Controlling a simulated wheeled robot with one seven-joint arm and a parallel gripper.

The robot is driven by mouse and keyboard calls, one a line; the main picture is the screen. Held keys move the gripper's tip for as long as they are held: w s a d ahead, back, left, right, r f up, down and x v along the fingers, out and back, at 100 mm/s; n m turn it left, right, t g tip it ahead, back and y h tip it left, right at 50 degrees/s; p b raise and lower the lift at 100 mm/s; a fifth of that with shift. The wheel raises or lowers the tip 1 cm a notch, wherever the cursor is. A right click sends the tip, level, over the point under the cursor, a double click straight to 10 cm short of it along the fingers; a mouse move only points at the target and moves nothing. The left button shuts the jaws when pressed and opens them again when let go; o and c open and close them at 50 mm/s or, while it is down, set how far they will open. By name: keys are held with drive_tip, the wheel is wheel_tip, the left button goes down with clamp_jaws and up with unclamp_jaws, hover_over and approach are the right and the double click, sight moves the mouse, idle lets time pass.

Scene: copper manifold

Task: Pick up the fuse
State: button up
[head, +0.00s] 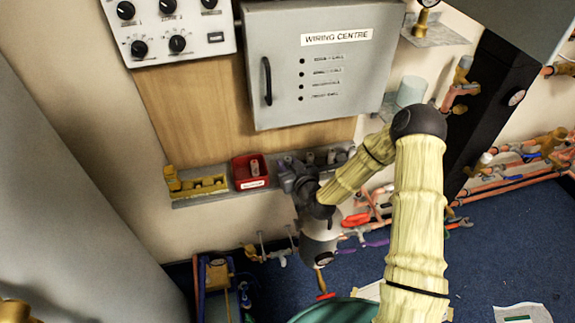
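A small red tray (238,172) with a white label sits on the narrow wall shelf below the wiring centre box. A small pale pinkish piece (255,167) stands in it; it may be the fuse, but it is too small to be sure. My gripper (287,172) is just right of the tray, at shelf height, in front of the row of grey parts. Its fingers are dark and blend with those parts, so I cannot tell whether they are open or hold anything. My arm covers part of the shelf's right side.
A yellow holder (205,186) stands at the shelf's left end. The grey wiring centre box (285,75) juts out above. Copper pipes and valves (520,165) run along the right wall. Blue-framed gear (215,275) stands low at left. Bare wall lies between the shelf and this gear.

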sight(288, 159)
clamp_jaws()
drive_tip(key=shift+d, duration=0.15)
drive_tip(key=shift+r, duration=0.55)
wheel_tip(288, 159, up, 9)
drive_tip(key=shift+f, duration=0.1)
